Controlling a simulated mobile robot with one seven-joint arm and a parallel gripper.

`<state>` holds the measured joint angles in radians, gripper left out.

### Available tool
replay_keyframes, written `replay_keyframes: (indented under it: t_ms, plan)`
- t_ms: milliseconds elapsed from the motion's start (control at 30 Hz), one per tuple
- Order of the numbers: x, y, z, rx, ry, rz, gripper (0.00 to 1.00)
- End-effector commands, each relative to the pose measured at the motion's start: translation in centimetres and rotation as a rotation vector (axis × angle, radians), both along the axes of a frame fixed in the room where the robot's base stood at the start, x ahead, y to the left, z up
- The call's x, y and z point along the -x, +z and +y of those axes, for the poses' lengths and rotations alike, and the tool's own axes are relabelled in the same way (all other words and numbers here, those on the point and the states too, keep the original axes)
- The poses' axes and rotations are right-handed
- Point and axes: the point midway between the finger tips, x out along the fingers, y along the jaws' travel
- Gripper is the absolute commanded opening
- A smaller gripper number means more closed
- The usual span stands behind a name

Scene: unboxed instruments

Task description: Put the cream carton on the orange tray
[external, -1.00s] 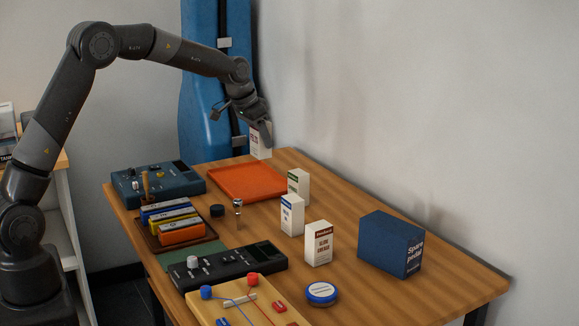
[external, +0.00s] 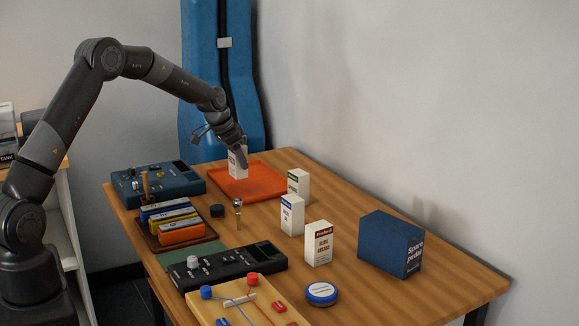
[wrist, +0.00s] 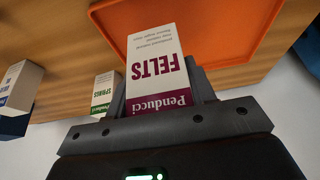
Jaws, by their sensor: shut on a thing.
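My gripper (external: 239,148) is shut on a cream carton (external: 238,163) with a maroon band. In the wrist view the carton (wrist: 160,70) reads "FELTS" and "Penducci" and sits between the fingers. In the external view it appears upright over the back part of the orange tray (external: 262,184). Whether its base touches the tray or hangs just above it, I cannot tell. The tray is otherwise empty and also shows at the top of the wrist view (wrist: 225,50).
Other cream cartons stand right of the tray: a green-banded one (external: 299,183), a blue-banded one (external: 292,215) and a dark red-banded one (external: 317,243). A blue box (external: 390,244) stands further right. A blue-grey device (external: 158,182) lies left of the tray.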

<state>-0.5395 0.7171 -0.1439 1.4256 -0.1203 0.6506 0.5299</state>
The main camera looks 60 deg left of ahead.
Motion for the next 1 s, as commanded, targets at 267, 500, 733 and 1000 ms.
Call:
replay_keyframes:
  t_ms: [267, 500, 733, 1000]
  plan:
    - [-0.4, -1.6, 2.4, 0.000, -0.001, 0.000, 0.26]
    - [-0.3, -4.8, 2.4, 0.002, -0.001, 0.002, 0.26]
    - [-0.4, -5.4, 2.4, 0.000, -0.001, -0.001, 0.26]
    - [-0.3, -5.7, 2.4, 0.000, -0.001, 0.000, 0.55]
